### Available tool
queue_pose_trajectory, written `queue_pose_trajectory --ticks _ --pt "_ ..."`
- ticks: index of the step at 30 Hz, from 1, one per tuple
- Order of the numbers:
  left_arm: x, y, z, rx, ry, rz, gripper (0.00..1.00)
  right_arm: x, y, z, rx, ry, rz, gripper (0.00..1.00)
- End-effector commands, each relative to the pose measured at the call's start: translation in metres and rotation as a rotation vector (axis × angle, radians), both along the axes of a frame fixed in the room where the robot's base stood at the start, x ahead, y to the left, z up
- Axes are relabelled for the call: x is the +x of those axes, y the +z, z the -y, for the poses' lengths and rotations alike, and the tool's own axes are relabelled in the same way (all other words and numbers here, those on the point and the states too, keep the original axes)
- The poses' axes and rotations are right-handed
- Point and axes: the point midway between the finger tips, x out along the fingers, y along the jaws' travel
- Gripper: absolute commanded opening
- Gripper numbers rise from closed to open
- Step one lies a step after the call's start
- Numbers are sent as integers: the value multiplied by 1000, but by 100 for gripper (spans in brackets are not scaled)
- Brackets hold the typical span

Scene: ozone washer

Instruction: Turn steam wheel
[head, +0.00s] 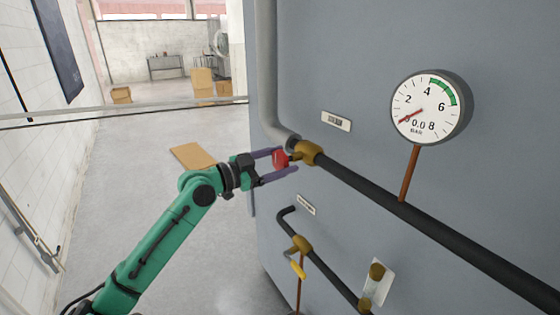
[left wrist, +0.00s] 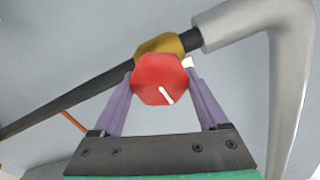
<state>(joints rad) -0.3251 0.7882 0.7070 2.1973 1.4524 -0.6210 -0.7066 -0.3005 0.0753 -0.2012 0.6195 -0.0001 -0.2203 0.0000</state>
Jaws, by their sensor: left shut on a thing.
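The red steam wheel (head: 280,159) sits on a brass valve (head: 308,153) on the upper black pipe. In the left wrist view the wheel (left wrist: 161,79) faces me, with a white mark pointing to its lower right. My left gripper (head: 283,163) is shut on the wheel, its purple fingers on either side of it. The fingers also show in the left wrist view (left wrist: 160,92). A round gauge (head: 425,108) on the panel has its red needle near the low end, close to 0. My right gripper is in neither view.
The grey panel (head: 360,80) fills the right side. Below the wheel is a lower pipe with a yellow-handled valve (head: 298,267). A grey pipe (head: 268,80) runs up from the upper valve. Cardboard (head: 192,156) lies on the otherwise open floor at left.

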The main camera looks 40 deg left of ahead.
Motion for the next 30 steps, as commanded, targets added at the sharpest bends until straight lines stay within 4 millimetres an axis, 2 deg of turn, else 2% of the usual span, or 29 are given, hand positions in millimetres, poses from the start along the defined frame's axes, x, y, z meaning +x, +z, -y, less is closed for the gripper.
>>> queue_pose_trajectory --ticks 14,30 --pt "1 -1 -2 -394 0 -124 21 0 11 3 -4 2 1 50" --pt "1 -1 -3 -887 -2 -276 21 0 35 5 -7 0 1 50"
